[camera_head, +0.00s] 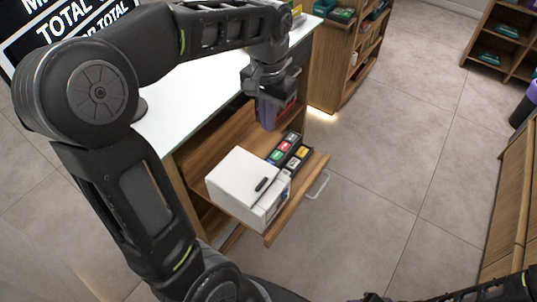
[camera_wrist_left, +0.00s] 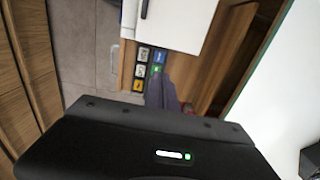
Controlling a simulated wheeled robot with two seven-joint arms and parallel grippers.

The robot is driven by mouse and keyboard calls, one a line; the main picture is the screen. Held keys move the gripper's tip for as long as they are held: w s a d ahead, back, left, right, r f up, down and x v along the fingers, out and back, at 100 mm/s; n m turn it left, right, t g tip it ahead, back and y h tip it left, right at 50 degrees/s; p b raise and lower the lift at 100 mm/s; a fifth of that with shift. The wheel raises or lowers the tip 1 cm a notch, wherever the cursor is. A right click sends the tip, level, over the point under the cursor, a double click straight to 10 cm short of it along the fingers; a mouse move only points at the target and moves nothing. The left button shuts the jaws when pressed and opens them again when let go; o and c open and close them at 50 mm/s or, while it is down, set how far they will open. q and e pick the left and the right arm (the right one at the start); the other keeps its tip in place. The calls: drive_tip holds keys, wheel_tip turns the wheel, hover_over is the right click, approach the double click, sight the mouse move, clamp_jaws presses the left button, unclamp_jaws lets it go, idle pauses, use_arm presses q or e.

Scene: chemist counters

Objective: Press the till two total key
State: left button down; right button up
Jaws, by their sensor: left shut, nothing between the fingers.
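The till is a white box (camera_head: 240,185) with a dark slot on top, standing on a pulled-out wooden shelf. Its black key block (camera_head: 288,153) carries several coloured keys, among them a red key (camera_head: 283,146), a green key (camera_head: 276,155) and a yellow key (camera_head: 303,151). The key labels are too small to read, so I cannot tell which is total. My left gripper (camera_head: 270,99) is shut and empty, above and beyond the key block, apart from it. In the left wrist view the white till (camera_wrist_left: 185,20) and key block (camera_wrist_left: 150,62) show ahead of the gripper.
The white counter (camera_head: 190,98) is at left. The shelf (camera_head: 318,162) has a metal handle (camera_head: 318,186). A wooden shelf unit (camera_head: 328,70) stands behind. My dark arm parts cross the bottom edge.

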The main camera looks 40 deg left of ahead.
sight(269, 158)
use_arm(q)
drive_tip(key=shift+f, duration=0.2)
wheel_tip(269, 158, down, 14)
drive_tip(key=shift+r+p, duration=0.15)
drive_tip(key=shift+p, duration=0.2)
idle(0.3)
